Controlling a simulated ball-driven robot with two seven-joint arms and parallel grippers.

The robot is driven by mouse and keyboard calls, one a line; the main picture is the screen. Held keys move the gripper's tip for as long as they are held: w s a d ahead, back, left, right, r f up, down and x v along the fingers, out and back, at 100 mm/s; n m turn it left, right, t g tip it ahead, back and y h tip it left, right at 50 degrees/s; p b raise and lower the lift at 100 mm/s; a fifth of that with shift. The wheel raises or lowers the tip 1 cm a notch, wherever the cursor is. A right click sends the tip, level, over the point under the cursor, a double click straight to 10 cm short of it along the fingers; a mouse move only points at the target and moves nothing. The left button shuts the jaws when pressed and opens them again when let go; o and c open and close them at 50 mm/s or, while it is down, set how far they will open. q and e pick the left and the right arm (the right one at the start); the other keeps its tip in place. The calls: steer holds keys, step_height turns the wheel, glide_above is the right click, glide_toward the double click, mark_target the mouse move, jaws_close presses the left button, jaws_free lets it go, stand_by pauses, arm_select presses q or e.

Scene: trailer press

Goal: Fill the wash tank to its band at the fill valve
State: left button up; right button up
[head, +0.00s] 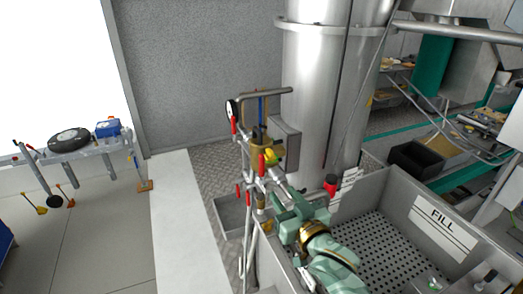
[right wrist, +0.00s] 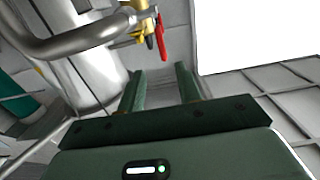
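A pipe stand with valves (head: 258,140) rises in front of a tall steel cylinder (head: 320,90) in the head view. It carries a yellow fitting (head: 271,157) and several red handles, one of them a red lever (head: 234,124). A red lever (right wrist: 160,38) and a yellow fitting (right wrist: 143,30) show beyond my fingers in the right wrist view. My right gripper (head: 281,194) is close to the lower part of the stand; its fingers (right wrist: 162,84) are apart with nothing between them. A "FILL" label (head: 443,226) is on a steel basin. Which vessel is the wash tank, and its level, I cannot tell.
The basin has a perforated floor (head: 385,250) at lower right. A round gauge (head: 231,108) sits on the stand's left side. A grey pipe (right wrist: 75,42) crosses the upper left of the right wrist view. A rack with a black wheel (head: 69,139) stands at left.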

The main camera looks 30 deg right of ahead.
mark_target(263, 166)
steer(key=w, duration=0.4)
steer(key=w+p, duration=0.1)
steer(key=w, duration=0.4)
steer(key=w+p, duration=0.1)
steer(key=w, duration=0.4)
steer(key=shift+w+d+r, duration=0.2)
steer(key=shift+d+r, duration=0.1)
steer(key=shift+d, duration=0.1)
steer(key=shift+w, duration=0.35)
arm_select(q)
steer(key=shift+s+a+r, duration=0.15)
steer(key=shift+s+r, duration=0.1)
steer(key=shift+r, duration=0.3)
steer(key=shift+s+a+r, duration=0.1)
steer(key=shift+s+r, duration=0.1)
steer(key=shift+r, duration=0.3)
arm_select(e)
steer(key=shift+w, duration=0.45)
arm_select(q)
steer(key=shift+s, duration=0.1)
arm_select(e)
jaws_close()
